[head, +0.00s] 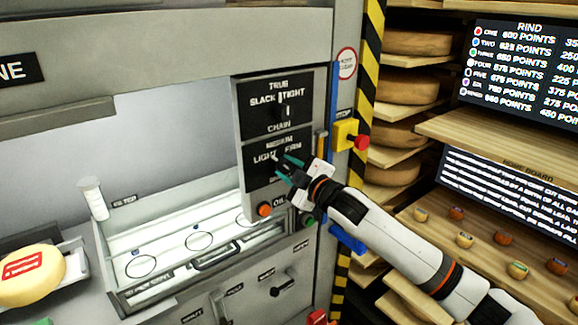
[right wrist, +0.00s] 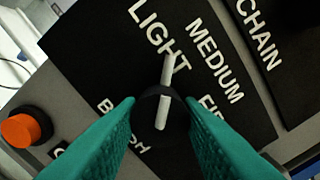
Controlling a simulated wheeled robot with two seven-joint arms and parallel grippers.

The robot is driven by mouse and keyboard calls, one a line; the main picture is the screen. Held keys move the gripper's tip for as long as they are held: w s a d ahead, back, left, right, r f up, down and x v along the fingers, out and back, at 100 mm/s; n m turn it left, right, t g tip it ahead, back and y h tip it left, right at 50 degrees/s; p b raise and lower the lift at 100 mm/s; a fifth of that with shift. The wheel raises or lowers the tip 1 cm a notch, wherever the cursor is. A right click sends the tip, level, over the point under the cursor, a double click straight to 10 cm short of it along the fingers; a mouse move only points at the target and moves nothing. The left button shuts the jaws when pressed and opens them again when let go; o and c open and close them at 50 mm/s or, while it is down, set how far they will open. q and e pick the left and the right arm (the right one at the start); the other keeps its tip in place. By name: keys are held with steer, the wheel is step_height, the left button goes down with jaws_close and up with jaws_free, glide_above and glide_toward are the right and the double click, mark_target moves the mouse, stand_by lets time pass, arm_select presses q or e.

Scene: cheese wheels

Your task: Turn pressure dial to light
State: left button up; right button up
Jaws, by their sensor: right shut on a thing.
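The pressure dial (right wrist: 165,98) is a black knob with a white pointer bar on a black panel labelled LIGHT, MEDIUM and a partly hidden third word, which reads FIRM in the head view. The bar's upper end lies by the last letters of LIGHT, between LIGHT and MEDIUM. My right gripper (right wrist: 158,104) has its green fingers on either side of the knob and is shut on it. In the head view, my right gripper (head: 284,169) reaches the lower black panel (head: 255,176) from the right and partly covers the dial. My left gripper is not in view.
Above is the chain dial (head: 283,104), marked SLACK and TIGHT. An orange button (head: 264,209) sits below the panel, and a red stop button (head: 361,142) is to the right. Shelves with cheese wheels (head: 408,90) stand behind my right arm. A cheese (head: 30,272) lies at lower left.

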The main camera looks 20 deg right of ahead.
steer(key=shift+n, duration=0.3)
steer(key=o, duration=1)
steer(key=shift+c, duration=0.2)
steer(key=b+v, duration=0.3)
steer(key=v, duration=0.9)
steer(key=shift+b, duration=0.3)
